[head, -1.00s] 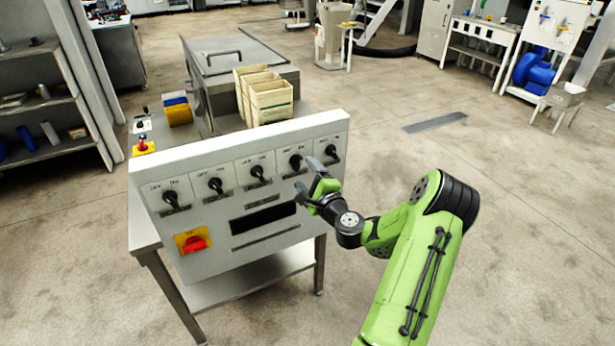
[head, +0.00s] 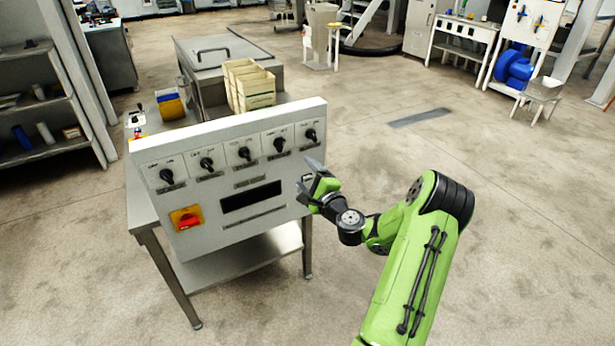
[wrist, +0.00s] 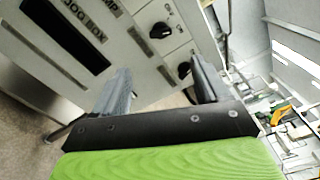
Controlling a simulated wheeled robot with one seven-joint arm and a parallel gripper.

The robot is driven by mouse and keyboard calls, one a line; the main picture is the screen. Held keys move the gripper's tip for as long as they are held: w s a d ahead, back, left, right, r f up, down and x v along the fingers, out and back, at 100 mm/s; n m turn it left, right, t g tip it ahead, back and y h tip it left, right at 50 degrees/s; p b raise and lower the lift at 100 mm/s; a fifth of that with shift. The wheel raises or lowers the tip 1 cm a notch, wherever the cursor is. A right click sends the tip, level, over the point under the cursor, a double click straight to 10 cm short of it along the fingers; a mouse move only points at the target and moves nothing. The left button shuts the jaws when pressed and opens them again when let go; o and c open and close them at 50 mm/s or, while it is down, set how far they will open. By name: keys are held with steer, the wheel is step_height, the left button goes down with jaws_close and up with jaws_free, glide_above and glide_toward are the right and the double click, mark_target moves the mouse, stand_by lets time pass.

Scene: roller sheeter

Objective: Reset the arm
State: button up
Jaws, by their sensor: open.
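My green arm with its black wrist reaches in from the lower right in the head view. My gripper (head: 312,178) is just off the right end of the control panel (head: 222,180), apart from its knobs. In the wrist view the two grey fingers of my gripper (wrist: 160,85) stand apart with nothing between them, so it is open and empty. The panel face (wrist: 128,62) with black knobs fills the upper left of the wrist view, tilted. Whether a fingertip touches the panel edge is hard to tell.
The panel has a row of several black knobs (head: 245,153) and a red switch on a yellow plate (head: 187,218). Behind it stand wooden bins (head: 252,88) and a metal machine. Shelves (head: 45,110) stand at the left. The floor to the right (head: 530,190) is open.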

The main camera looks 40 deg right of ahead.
stand_by(0.3)
steer(key=w+a+r+n+g+y+p, duration=0.1)
steer(key=a+r+n+g+y, duration=0.1)
steer(key=a+n+y, duration=0.5)
steer(key=w+a+r+n+g+y, duration=0.1)
steer(key=w+a+r+n+g, duration=0.3)
steer(key=a, duration=0.7)
steer(key=s+a+n+g+p, duration=0.1)
steer(key=s+a+n+g, duration=0.1)
steer(key=s+a+n, duration=0.7)
steer(key=s+a+r+n+g+h+p, duration=0.1)
steer(key=s+r, duration=0.3)
steer(key=s, duration=0.8)
steer(key=s+a+r+n+g+h+p, duration=0.1)
steer(key=s+a+r+n+g+h, duration=0.2)
steer(key=s, duration=0.8)
steer(key=shift+s+r+n+p, duration=0.3)
steer(key=shift+s+r+n, duration=0.1)
steer(key=shift+n, duration=0.3)
steer(key=shift+o, duration=0.4)
